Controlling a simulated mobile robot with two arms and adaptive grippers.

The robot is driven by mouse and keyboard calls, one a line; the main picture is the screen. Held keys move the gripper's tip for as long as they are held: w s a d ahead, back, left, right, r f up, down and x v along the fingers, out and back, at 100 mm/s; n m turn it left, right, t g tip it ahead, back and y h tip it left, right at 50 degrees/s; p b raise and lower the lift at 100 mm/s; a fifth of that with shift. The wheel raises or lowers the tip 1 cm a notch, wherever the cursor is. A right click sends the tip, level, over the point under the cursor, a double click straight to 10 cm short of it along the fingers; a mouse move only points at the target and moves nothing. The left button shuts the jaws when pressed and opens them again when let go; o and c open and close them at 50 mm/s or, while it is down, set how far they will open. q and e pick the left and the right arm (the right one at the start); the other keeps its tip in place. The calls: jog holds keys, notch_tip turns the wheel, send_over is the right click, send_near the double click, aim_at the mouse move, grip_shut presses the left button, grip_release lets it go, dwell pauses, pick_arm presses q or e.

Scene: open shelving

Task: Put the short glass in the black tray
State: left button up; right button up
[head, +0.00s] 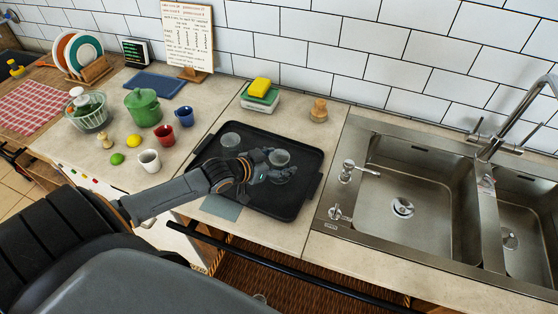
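The black tray (232,184) lies flat on the counter to the left of the sink. One small clear glass (280,157) is at the fingertips of my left gripper (272,170), over the right half of the tray. The fingers hide its lower part, so I cannot tell whether it rests on the tray or whether the fingers grip it. Another clear glass (230,139) stands on the tray's upper left part, behind my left wrist and apart from the fingers. I cannot tell which glass is the shorter. My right gripper is not in view.
Left of the tray are a white mug (149,160), a red mug (165,135), a blue mug (185,117) and a green pot (143,106). The sink (400,207) is right. The tray's front is clear.

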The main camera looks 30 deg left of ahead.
pick_arm(q)
jog(key=shift+s+r, duration=0.1)
jog(key=shift+r, duration=0.05)
jog(key=v, duration=1.2)
dwell(0.5)
